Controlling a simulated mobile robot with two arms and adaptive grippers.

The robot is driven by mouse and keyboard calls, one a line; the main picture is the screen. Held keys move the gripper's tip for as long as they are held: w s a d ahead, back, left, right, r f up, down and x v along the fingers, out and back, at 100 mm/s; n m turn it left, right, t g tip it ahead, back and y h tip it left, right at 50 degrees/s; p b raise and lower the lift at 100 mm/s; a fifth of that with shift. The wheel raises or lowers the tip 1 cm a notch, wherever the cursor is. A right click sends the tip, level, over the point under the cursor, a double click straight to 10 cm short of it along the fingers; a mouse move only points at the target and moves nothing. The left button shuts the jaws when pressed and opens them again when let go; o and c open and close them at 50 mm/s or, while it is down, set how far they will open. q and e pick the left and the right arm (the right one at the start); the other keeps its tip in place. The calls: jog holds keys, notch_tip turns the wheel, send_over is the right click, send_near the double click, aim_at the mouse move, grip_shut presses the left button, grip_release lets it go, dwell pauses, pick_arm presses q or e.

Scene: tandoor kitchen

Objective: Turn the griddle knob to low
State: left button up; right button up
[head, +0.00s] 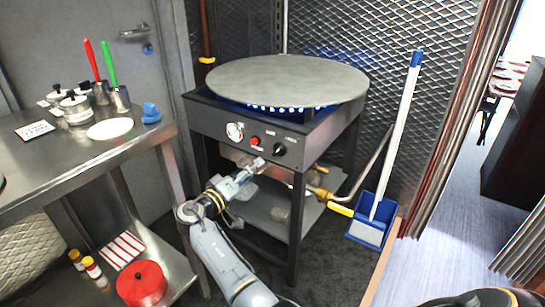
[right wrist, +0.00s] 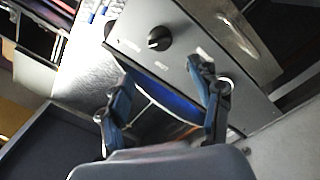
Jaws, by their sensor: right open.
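The griddle (head: 287,80) is a large round grey plate on a dark stand, with blue light and a row of bright points under its rim. Its black control knob (head: 279,149) is at the right of the front panel (head: 210,120). In the right wrist view the knob (right wrist: 159,38) shows whole, beyond the fingertips and not touched. My right gripper (head: 257,166) is just below and left of the knob. Its two fingers stand apart and empty in the right wrist view (right wrist: 160,74). The panel's lettering is too small to read. My left gripper is out of view.
A red button (head: 255,141) and a round gauge (head: 235,131) are left of the knob. A brass gas fitting (head: 322,193) is below right. A steel table (head: 60,170) with pots stands at left; a broom (head: 398,130) and blue dustpan (head: 372,232) at right.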

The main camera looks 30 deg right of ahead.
aim_at(274, 152)
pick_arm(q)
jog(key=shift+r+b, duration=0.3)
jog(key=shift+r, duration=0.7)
pick_arm(e)
jog(key=shift+x, duration=5.6)
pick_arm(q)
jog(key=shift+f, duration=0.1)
pick_arm(e)
jog(key=shift+a, duration=0.1)
jog(key=c, duration=1.1)
